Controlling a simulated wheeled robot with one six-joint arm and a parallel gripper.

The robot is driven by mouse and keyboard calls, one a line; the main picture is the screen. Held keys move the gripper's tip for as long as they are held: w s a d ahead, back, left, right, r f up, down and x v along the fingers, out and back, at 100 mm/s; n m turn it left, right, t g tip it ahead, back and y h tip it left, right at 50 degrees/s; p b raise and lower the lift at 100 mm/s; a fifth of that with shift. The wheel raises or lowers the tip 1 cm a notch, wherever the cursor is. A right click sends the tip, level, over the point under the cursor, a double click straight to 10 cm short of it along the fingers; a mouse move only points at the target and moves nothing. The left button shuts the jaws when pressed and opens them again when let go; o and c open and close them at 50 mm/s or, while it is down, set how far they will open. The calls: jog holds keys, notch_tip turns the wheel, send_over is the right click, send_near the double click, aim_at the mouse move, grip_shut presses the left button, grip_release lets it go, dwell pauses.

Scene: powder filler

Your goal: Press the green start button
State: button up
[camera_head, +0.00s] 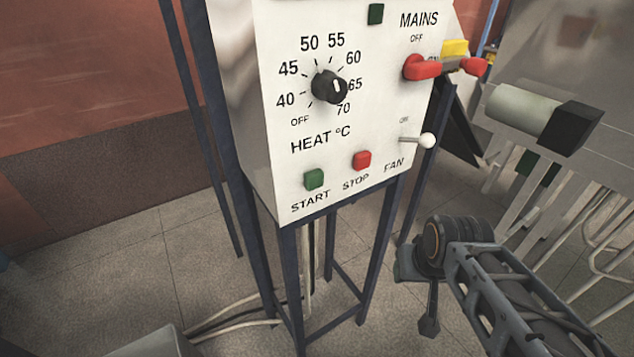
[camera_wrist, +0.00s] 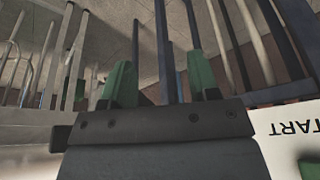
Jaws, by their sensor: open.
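The green start button (camera_head: 314,179) is a small square at the lower left of the white control panel (camera_head: 275,100), above the START label. Its corner also shows at the lower right edge of the wrist view (camera_wrist: 311,170), beside the upside-down label. My gripper (camera_wrist: 160,68) is open and empty, with its two green fingers apart in the wrist view. The button lies off to the side of the fingers, and they are not touching it. In the head view my arm is at the lower right, clear of the button; the fingers cannot be made out there.
The red stop button (camera_head: 362,160) sits right of start. The fan toggle (camera_head: 427,140), heat dial (camera_head: 329,87) and red mains switch (camera_head: 422,67) are on the same panel. Dark frame legs (camera_head: 289,275) stand below it. Pale metal bars (camera_head: 600,215) crowd the right side.

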jog(key=shift+c, duration=0.4)
grip_shut()
dwell(1.2)
